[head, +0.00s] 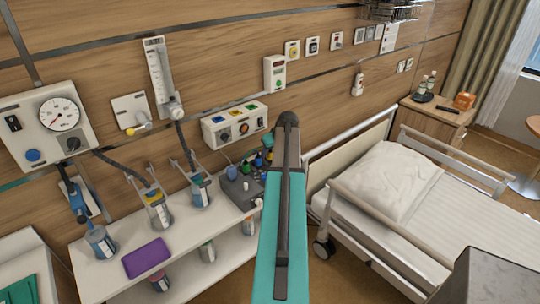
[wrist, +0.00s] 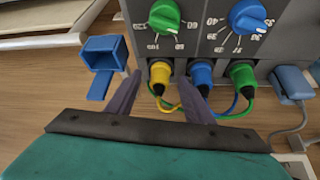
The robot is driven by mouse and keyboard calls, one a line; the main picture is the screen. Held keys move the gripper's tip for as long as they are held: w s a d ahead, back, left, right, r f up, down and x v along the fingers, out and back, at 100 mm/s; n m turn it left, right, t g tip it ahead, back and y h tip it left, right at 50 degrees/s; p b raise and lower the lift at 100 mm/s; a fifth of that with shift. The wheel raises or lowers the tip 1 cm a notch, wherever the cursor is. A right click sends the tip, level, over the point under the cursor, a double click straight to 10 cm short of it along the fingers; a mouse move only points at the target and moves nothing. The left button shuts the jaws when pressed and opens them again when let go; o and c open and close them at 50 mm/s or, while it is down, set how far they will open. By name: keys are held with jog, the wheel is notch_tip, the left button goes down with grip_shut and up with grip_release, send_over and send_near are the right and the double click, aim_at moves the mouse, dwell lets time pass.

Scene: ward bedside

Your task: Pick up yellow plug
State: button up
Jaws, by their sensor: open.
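The yellow plug (wrist: 160,74) sits in the front of a grey device (wrist: 205,45), under a green dial, in the wrist view. A yellow cable hangs from its dark lower end. My gripper (wrist: 160,78) is open, one finger on each side of the plug. I cannot tell whether either finger touches a plug. In the head view the device (head: 240,190) stands on the white shelf, partly hidden by my arm, and the yellow plug is too small to make out surely.
A green plug (wrist: 242,75) and a grey-blue connector (wrist: 291,84) are to the right in the wrist view. A blue holder (wrist: 103,58) is to the left. In the head view, bottles and a purple item (head: 147,258) stand on the shelf (head: 110,280); a bed (head: 430,220) is right.

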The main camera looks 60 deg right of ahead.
aim_at(271, 153)
jog(key=shift+f, duration=0.15)
dwell(0.4)
jog(key=c, duration=1.1)
jog(key=shift+r+b, duration=1.75)
jog(key=shift+r, duration=3.3)
